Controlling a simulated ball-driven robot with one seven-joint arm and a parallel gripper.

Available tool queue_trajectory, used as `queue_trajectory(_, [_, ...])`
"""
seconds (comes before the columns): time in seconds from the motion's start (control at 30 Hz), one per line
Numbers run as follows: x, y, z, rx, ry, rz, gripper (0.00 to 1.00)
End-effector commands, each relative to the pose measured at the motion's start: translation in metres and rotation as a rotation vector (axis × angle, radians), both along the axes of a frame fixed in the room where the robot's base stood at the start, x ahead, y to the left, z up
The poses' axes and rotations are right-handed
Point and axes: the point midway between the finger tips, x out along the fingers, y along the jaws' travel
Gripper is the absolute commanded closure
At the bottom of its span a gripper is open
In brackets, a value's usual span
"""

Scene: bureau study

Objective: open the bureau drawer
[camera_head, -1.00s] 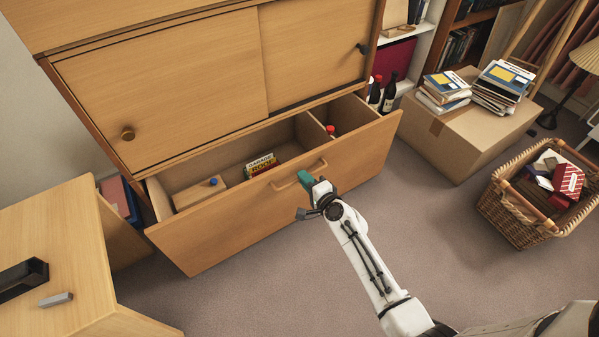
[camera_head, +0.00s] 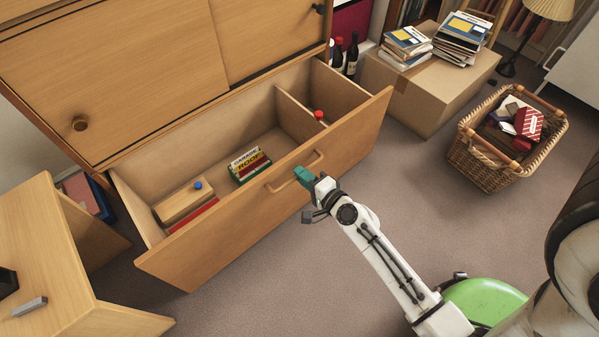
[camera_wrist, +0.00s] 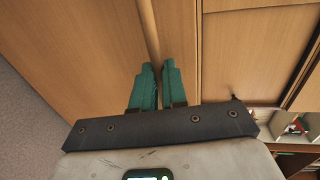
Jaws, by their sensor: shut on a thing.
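The bureau drawer (camera_head: 240,222) is pulled well out below the bureau's sliding doors. Its wooden bar handle (camera_head: 284,180) is on the middle of the front. My gripper (camera_head: 302,174) has teal fingers shut on the handle near its right end. In the wrist view the fingers (camera_wrist: 156,70) close around the handle bar (camera_wrist: 148,30). Inside the drawer lie a wooden box with a blue knob (camera_head: 183,203), a small stack of books (camera_head: 249,165), a red item partly hidden by the front, and a red-capped thing (camera_head: 318,115) beyond a divider.
A desk (camera_head: 50,270) stands close at the left. A cardboard box (camera_head: 425,100) with books and a wicker basket (camera_head: 490,170) stand at the right. Dark bottles (camera_head: 351,58) stand beside the bureau. The carpet (camera_head: 270,300) before the drawer is clear.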

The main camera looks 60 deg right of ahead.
Motion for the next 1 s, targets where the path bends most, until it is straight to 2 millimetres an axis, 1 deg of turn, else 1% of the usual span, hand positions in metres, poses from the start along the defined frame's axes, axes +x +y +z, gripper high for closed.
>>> queue_trajectory(0.33, [-0.0017, 0.0002, -0.0015, 0.001, 0.003, 0.0, 1.0])
queue_trajectory(0.37, [-0.0017, 0.0002, -0.0015, 0.001, 0.003, 0.0, 0.87])
queue_trajectory(0.6, [-0.0011, 0.0001, -0.0008, 0.001, 0.002, 0.0, 0.64])
queue_trajectory(1.0, [0.0004, 0.0001, 0.0013, 0.0, 0.0, 0.0, 0.63])
